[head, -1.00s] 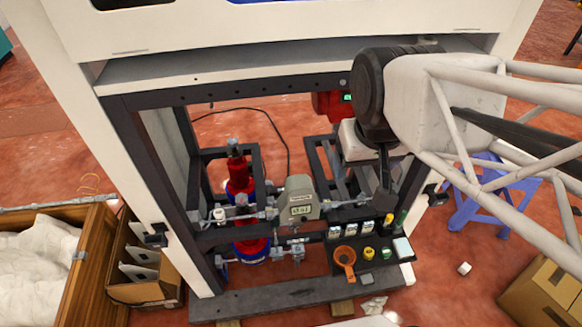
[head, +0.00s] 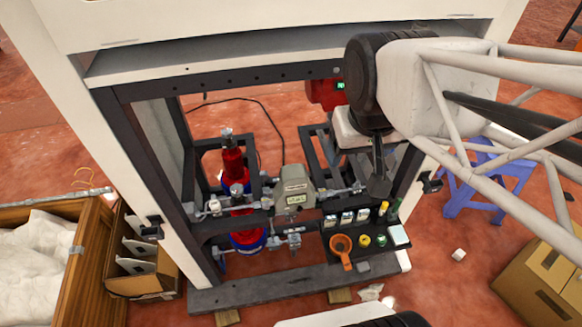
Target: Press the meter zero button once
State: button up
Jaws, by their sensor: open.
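The meter (head: 295,183) is a beige-grey housing with a small lit display, mounted on the pipe line in the middle of the dark frame. Its zero button is too small to make out. My gripper (head: 379,183) is a dark shape hanging below my arm, to the right of the meter and apart from it. It is open, and I see nothing in it. Its fingertips are hard to tell from the dark frame behind.
A black tray (head: 342,266) below my gripper holds small bottles, an orange funnel (head: 342,246) and yellow and green caps. A red pump (head: 233,160) stands left of the meter. White panels and dark beams enclose the opening. A purple stool (head: 484,180) is at right.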

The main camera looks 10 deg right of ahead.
grip_shut()
dwell(1.5)
